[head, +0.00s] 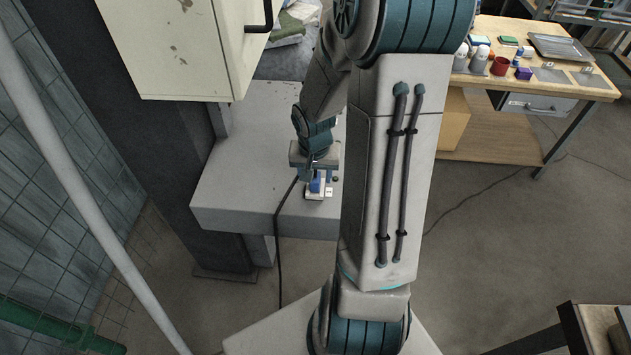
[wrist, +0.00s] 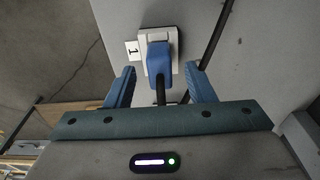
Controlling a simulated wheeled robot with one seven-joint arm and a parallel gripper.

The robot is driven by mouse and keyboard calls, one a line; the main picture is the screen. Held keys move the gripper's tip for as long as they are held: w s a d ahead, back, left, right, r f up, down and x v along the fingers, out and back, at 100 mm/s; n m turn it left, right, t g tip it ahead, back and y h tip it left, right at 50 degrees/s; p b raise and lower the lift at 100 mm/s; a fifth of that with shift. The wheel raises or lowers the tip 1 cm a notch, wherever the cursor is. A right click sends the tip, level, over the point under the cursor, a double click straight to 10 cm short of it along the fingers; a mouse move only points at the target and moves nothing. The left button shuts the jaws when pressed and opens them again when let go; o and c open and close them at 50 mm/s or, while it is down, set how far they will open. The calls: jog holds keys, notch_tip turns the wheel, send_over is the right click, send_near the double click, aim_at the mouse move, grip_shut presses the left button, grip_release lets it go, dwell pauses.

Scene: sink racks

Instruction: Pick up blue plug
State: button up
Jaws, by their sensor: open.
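The blue plug (wrist: 159,62) sits in a white socket block (wrist: 157,37) in the wrist view, with a dark cable running from it toward my gripper. My gripper (wrist: 160,78) is open, with one blue finger on each side of the plug and a gap on both sides. In the head view the plug (head: 316,185) shows small below my gripper (head: 317,172), on the grey ledge (head: 255,192). The socket block (head: 316,195) is partly hidden there by the plug.
A small white tag marked 1 (wrist: 133,50) is beside the socket block. A dark cable (head: 278,240) hangs over the ledge's front edge. A cream cabinet (head: 180,50) overhangs the ledge at the left. A wooden table (head: 545,80) with several items stands at the right.

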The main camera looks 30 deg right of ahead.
jog(key=shift+w+d+f, duration=0.1)
jog(key=shift+f, duration=1)
grip_shut()
jog(key=shift+r, duration=0.15)
